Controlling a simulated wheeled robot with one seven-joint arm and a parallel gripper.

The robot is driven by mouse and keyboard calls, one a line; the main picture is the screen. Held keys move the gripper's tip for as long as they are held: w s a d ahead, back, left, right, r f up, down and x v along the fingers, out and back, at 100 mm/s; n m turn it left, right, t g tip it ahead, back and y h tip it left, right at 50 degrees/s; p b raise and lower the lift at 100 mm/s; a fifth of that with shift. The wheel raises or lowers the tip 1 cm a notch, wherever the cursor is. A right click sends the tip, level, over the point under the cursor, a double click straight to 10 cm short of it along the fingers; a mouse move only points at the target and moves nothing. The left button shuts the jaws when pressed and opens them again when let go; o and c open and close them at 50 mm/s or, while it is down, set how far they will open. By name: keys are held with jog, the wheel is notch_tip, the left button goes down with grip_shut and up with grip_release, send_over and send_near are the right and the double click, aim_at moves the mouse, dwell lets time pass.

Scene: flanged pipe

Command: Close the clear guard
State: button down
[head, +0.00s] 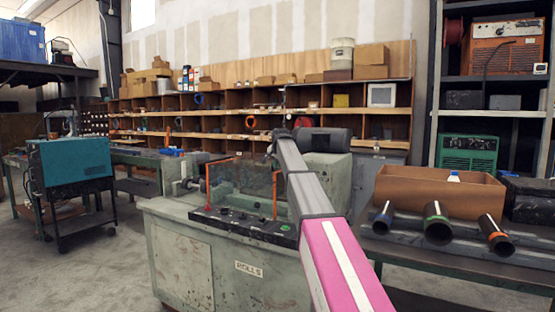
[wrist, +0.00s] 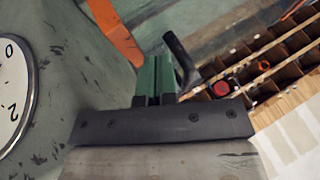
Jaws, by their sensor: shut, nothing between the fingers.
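The clear guard (head: 240,184) is a see-through panel with orange edge strips, standing upright on the front of the green-grey machine (head: 225,262) in the head view. My arm crosses in front of the machine, just right of the guard. My gripper cannot be made out in the head view. In the wrist view my gripper (wrist: 155,66) has its green fingers together with nothing between them. An orange strip (wrist: 115,32), probably an edge of the guard, lies up and left of the fingers. A black bent handle (wrist: 180,60) shows right beside the fingertips; I cannot tell whether they touch.
A white dial (wrist: 14,92) shows at the wrist view's left edge. A bench with a cardboard box (head: 440,188) and dark pipes (head: 437,224) stands at the right. A teal cabinet on a cart (head: 72,162) stands left. Wooden shelves (head: 225,124) line the back. Floor is free at the front left.

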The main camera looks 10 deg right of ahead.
jog(key=shift+w+f, duration=0.45)
jog(key=shift+f, duration=0.1)
